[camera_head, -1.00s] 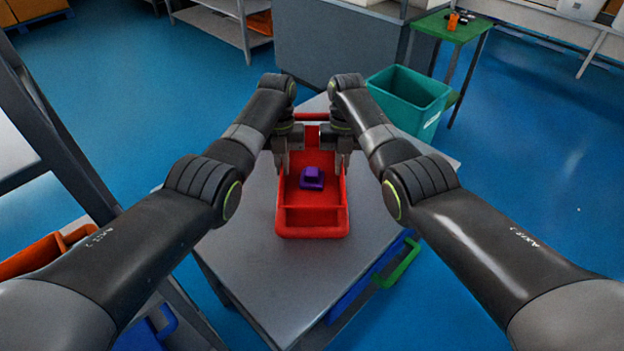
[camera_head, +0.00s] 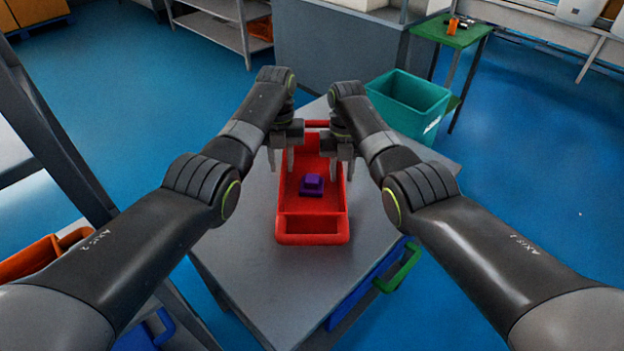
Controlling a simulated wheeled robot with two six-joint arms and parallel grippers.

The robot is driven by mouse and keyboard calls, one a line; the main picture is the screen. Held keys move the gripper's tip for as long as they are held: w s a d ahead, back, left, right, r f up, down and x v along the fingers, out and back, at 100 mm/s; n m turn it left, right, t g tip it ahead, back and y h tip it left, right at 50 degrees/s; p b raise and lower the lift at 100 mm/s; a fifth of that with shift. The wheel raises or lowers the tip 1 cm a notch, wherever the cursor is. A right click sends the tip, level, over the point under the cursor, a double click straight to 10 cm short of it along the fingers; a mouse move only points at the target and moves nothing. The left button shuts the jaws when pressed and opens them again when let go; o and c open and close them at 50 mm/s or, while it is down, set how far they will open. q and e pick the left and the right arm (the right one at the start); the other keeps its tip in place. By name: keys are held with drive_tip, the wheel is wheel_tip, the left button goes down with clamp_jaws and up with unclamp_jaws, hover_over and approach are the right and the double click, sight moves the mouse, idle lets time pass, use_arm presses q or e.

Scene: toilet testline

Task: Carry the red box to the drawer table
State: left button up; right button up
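The red box (camera_head: 312,239) is an open tray with a front compartment and a raised handle at its far end. Whether any finger touches a wall is hard to tell.
A teal bin (camera_head: 410,103) stands behind right, near a green table (camera_head: 455,30). A dark shelf frame (camera_head: 55,150) and an orange bin (camera_head: 30,258) are at the left. Blue floor is free at the right.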

drive_tip(key=shift+r, duration=0.25)
use_arm(q)
wheel_tip(320, 180, up, 9)
drive_tip(key=w, duration=0.1)
use_arm(e)
wheel_tip(320, 180, up, 11)
drive_tip(key=w, duration=0.1)
drive_tip(key=shift+w+r, duration=0.2)
drive_tip(key=shift+w, duration=0.2)
use_arm(q)
drive_tip(key=shift+w, duration=0.15)
